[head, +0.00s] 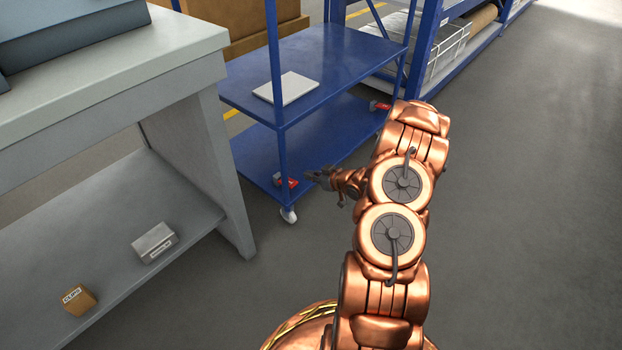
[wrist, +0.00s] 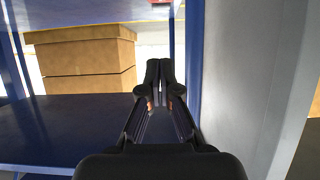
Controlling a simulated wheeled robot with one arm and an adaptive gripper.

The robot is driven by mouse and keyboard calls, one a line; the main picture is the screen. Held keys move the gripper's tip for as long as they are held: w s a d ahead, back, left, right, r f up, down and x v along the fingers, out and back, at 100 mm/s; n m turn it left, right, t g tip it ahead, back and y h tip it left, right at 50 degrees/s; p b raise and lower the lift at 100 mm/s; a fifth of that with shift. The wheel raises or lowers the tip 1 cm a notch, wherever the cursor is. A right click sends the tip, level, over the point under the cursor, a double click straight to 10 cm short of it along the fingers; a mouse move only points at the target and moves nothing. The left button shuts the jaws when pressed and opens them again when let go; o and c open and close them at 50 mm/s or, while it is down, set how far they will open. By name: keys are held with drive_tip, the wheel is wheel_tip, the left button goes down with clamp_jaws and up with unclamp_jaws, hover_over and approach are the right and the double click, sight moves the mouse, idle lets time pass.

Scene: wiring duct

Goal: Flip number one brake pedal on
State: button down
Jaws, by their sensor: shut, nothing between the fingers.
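A blue two-shelf cart (head: 322,134) stands beside the grey workbench. One red brake pedal (head: 286,182) is at the lower shelf's near corner, above a caster. A second red pedal (head: 379,106) is at the lower shelf's right far corner. I cannot read a number on either, nor tell how each pedal is set. My gripper (head: 312,176) is just right of the near pedal, pointing left at it; I cannot tell whether they touch. In the wrist view my gripper (wrist: 160,70) is shut and empty, its fingertips together. No pedal shows clearly there.
The grey workbench (head: 235,160) is close on the left, with a small grey box (head: 155,243) and a clips box (head: 79,299) on its low shelf. A white panel (head: 286,88) lies on the cart's upper shelf. The floor (head: 520,200) on the right is clear.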

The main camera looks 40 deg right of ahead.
drive_tip(key=w+f+b, duration=0.1)
drive_tip(key=w+f, duration=0.1)
drive_tip(key=w+a+f+b, duration=0.1)
drive_tip(key=w+f, duration=0.1)
drive_tip(key=w+f+b, duration=0.2)
drive_tip(key=shift+w+a, duration=0.2)
drive_tip(key=shift+a, duration=0.05)
drive_tip(key=shift+s+f+b, duration=0.15)
drive_tip(key=shift+f+b, duration=0.25)
drive_tip(key=shift+f, duration=0.3)
drive_tip(key=shift+d, duration=0.15)
drive_tip(key=shift+p, duration=0.45)
